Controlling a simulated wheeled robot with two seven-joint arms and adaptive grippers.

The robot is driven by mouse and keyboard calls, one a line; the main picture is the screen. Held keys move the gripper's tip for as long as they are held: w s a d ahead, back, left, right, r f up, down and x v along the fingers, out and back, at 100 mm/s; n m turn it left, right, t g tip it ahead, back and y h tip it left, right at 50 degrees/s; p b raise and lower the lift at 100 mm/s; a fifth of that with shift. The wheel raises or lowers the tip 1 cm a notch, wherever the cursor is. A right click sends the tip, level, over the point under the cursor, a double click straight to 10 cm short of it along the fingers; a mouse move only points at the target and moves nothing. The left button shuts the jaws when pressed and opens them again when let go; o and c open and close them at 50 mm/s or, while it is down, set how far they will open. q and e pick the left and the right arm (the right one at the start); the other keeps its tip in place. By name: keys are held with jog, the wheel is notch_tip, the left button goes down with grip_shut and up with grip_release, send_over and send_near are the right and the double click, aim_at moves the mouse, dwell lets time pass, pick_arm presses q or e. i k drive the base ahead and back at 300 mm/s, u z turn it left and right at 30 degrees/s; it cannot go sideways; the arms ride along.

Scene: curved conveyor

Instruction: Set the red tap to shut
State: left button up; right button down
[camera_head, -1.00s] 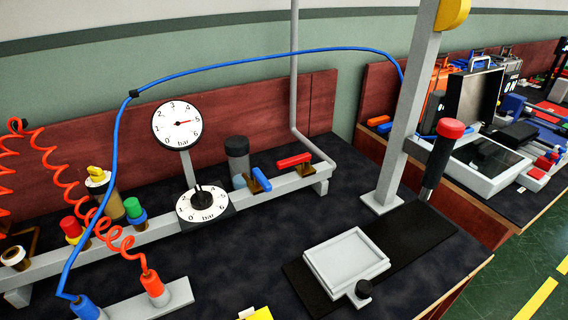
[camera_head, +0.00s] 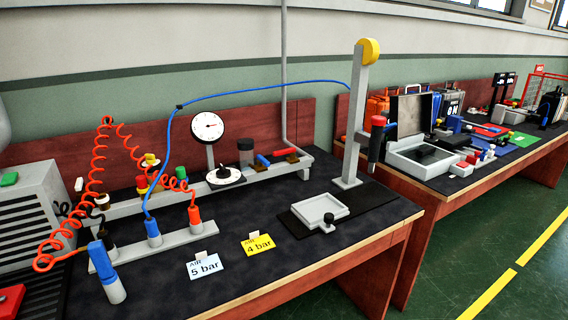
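The red tap (camera_head: 285,152) is a red lever handle on a brass body near the right end of the grey rail (camera_head: 128,206) at the back of the bench. Its handle lies roughly along the rail. A blue tap (camera_head: 263,161) sits just left of it, its handle turned across the rail. A round pressure gauge (camera_head: 207,126) stands behind the rail, with its needle too small to read exactly. A dial knob (camera_head: 225,174) sits below it. Neither of my grippers shows in the head view.
Orange coiled hose (camera_head: 100,166) and a blue hose (camera_head: 171,150) cross the left side. A grey post (camera_head: 352,130) and a white tray (camera_head: 320,210) stand right of the taps. Cards reading 5 bar (camera_head: 203,267) and 4 bar (camera_head: 258,244) stand in front. Bench around the cards is clear.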

aim_at(292, 151)
jog(key=z, duration=0.75)
jog(key=i, duration=1.15)
jog(key=u, duration=0.1)
